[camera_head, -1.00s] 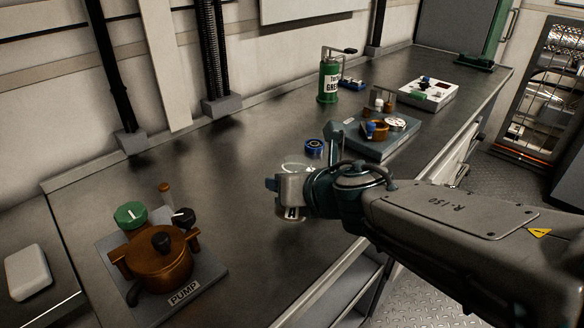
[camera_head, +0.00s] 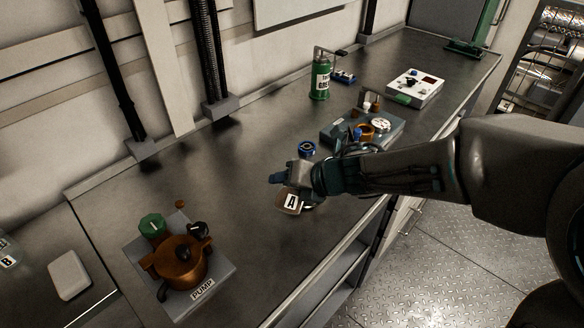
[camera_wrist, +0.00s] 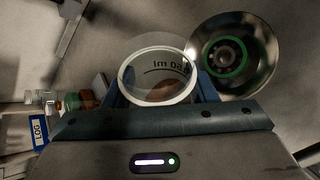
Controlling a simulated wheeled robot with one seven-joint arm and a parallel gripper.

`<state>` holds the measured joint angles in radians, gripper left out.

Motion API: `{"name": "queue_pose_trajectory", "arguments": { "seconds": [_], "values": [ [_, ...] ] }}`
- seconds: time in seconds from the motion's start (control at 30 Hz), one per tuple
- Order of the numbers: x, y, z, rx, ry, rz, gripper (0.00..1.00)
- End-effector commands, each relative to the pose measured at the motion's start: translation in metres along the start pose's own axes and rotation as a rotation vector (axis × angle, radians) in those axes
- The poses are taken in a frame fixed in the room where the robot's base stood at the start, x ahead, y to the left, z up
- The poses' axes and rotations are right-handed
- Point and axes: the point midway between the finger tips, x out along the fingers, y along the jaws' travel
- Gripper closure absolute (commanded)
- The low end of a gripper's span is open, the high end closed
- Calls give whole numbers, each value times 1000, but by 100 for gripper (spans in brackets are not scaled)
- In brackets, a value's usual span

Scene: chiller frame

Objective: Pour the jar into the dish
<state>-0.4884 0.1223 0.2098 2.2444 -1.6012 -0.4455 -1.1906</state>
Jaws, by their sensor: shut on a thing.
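My gripper (camera_head: 294,182) is shut on the jar (camera_head: 289,203), a clear vessel with a white "A" label and brownish contents, above the bench's front half. In the wrist view, the jar (camera_wrist: 160,76) shows its pale round rim and "50 ml" marking between my blue fingers. A round, shiny metal dish (camera_wrist: 262,82) lies close beside it at upper right, with a green-ringed round part inside. I cannot clearly make out the dish in the head view, where my gripper and wrist cover that area. No stream from the jar is visible.
A blue-ringed part (camera_head: 307,149) lies behind my gripper. A grey fixture (camera_head: 390,134), green can (camera_head: 320,80) and white box (camera_head: 415,88) stand farther back. The middle-left bench is clear.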

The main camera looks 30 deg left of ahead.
Motion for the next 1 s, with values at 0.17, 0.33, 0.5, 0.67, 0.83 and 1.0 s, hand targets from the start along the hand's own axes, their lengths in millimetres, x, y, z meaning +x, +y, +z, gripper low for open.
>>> {"name": "queue_pose_trajectory", "arguments": {
  "seconds": [0.17,0.33,0.5,0.67,0.83,1.0],
  "values": [
    [-4,3,1,79,64,26,77],
    [2,0,-5,120,96,44,77],
    [2,0,-5,118,95,43,77],
    [2,0,-5,118,95,43,77],
    [2,0,-5,117,95,43,77],
    [2,0,-5,119,96,43,77]
  ]
}}
